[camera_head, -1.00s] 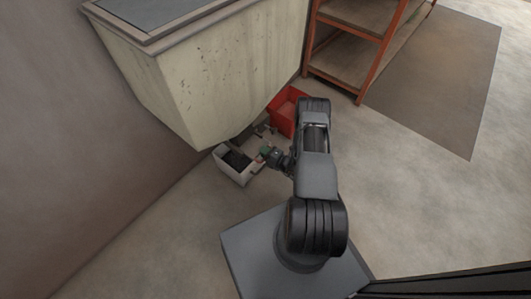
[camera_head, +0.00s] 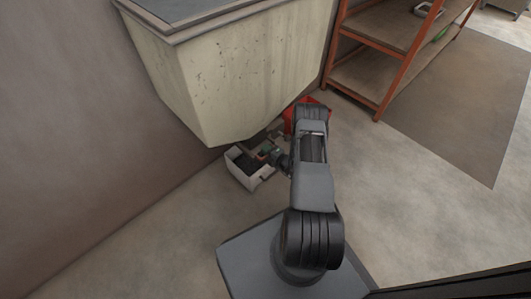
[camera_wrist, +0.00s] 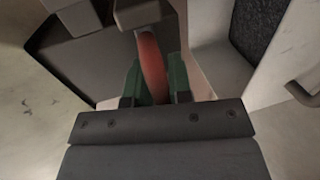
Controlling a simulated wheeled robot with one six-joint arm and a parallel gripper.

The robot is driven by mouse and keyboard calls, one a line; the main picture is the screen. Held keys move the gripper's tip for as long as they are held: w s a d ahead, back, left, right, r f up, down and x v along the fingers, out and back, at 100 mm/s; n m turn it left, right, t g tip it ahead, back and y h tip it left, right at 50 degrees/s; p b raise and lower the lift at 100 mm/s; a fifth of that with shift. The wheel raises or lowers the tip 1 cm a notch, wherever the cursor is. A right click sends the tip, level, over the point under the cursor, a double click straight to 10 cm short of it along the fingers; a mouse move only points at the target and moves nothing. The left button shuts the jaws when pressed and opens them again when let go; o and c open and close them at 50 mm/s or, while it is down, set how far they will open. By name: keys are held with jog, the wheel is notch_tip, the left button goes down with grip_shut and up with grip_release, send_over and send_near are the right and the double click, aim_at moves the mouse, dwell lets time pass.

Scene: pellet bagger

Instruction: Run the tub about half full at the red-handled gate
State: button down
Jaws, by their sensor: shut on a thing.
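The white tub (camera_head: 261,178) stands on the floor below the hopper's lower end, with dark pellets inside; their level is hard to judge. In the wrist view, the tub's pale wall (camera_wrist: 268,82) and speckled dark pellets (camera_wrist: 262,22) show at the right. The red handle (camera_wrist: 151,58) of the gate runs down between my gripper's green fingers. My gripper (camera_wrist: 155,84) is shut on this handle, beside the tub. In the head view my gripper (camera_head: 269,155) is small and reaches in from the right. The gate's opening is hidden.
The big cream hopper (camera_head: 235,75) overhangs the tub against the wall. A red bin (camera_head: 312,103) stands behind my arm, partly covered by it. An orange-framed shelf (camera_head: 385,65) stands at the upper right. The floor at right is open, with a brown mat (camera_head: 455,110).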

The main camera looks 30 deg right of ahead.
jog(key=shift+w+f, duration=0.1)
jog(key=shift+f, duration=0.05)
jog(key=c, duration=1.1)
grip_release()
jog(key=shift+s+d+r, duration=0.15)
jog(key=shift+s+r, duration=0.05)
jog(key=shift+s, duration=0.25)
jog(key=p+v, duration=0.4)
jog(key=v, duration=0.8)
jog(key=shift+s+d, duration=0.1)
jog(key=shift+s, duration=0.3)
